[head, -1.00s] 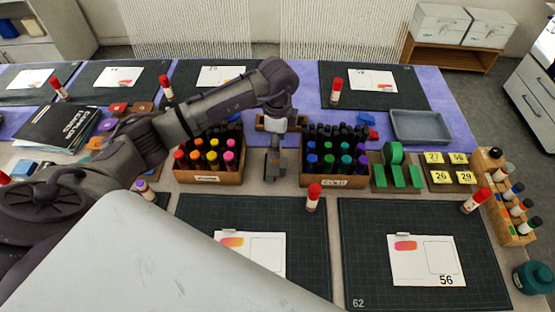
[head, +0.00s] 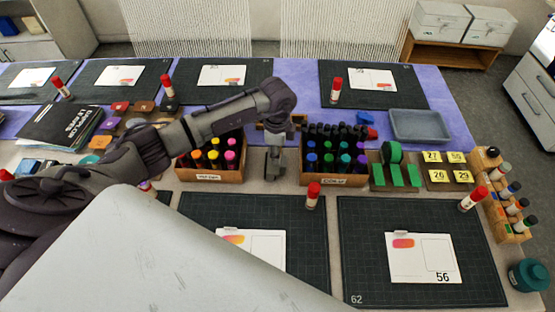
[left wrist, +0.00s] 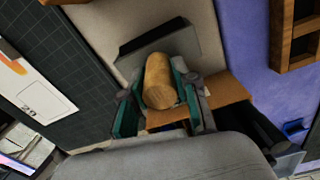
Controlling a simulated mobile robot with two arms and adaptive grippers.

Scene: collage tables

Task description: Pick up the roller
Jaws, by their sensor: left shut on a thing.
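The roller shows in the left wrist view as a thick wooden handle (left wrist: 158,82), seen nearly end-on, with a dark grey part behind it. My left gripper (left wrist: 162,98) is shut on this handle, with a green-lined finger on either side. In the head view my left gripper (head: 274,160) points down in the gap between two wooden marker boxes. The roller cannot be made out clearly there. Whether it touches the table cannot be told. My right gripper is not in view.
A box of bright-capped markers (head: 212,176) stands left of the gripper and a box of dark markers (head: 333,179) stands close on its right. A glue stick (head: 313,195) stands in front. Cutting mats (head: 320,274) with cards lie nearer. A grey tray (head: 419,126) is at the back right.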

